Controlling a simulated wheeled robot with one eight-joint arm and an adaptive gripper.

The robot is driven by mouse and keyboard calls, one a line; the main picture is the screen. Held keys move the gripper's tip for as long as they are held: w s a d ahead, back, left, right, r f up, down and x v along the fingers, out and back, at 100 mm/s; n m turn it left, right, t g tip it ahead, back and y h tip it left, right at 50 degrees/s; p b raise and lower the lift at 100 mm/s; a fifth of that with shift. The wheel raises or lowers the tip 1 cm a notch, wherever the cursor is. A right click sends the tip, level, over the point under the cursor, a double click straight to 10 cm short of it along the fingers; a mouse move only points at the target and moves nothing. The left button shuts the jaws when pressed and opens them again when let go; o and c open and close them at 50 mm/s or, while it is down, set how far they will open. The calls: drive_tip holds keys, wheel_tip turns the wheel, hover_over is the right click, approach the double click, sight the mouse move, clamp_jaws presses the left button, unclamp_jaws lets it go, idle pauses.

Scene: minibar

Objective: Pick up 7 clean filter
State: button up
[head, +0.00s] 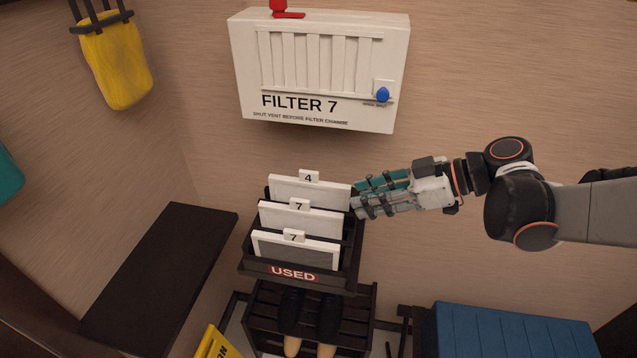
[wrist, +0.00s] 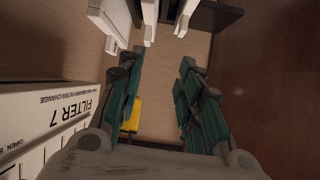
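A dark rack (head: 258,262) marked USED holds three upright white-framed filters. The back filter (head: 310,192) is tagged 4. The middle filter (head: 300,218) is tagged 7 and looks plain white. The front filter (head: 295,252) is also tagged 7 and has a greyer face. My gripper (head: 357,198) is at the right edge of the filters, its fingers pointing left. In the wrist view my gripper (wrist: 162,62) is open and empty, and the edge of one white filter (wrist: 150,20) stands ahead of the gap. Contact cannot be told.
A white FILTER 7 housing (head: 318,70) with a blue knob hangs on the wall above. A dark bench (head: 160,275) stands left and a blue box (head: 510,330) lower right. A yellow bag (head: 113,60) hangs upper left. A slatted crate (head: 262,320) is below the rack.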

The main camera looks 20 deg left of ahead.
drive_tip(key=n, duration=0.1)
approach(305, 201)
drive_tip(key=a+f, duration=0.2)
drive_tip(key=shift+w+a+g+y, duration=0.25)
drive_tip(key=shift+w+g+y, duration=0.05)
drive_tip(key=shift+w+g, duration=0.1)
drive_tip(key=shift+s+a+f, duration=0.1)
drive_tip(key=shift+s+a, duration=0.2)
drive_tip(key=shift+w+a+f, duration=0.1)
drive_tip(key=shift+a, duration=0.1)
drive_tip(key=x, duration=0.5)
drive_tip(key=shift+b, duration=0.35)
clamp_jaws()
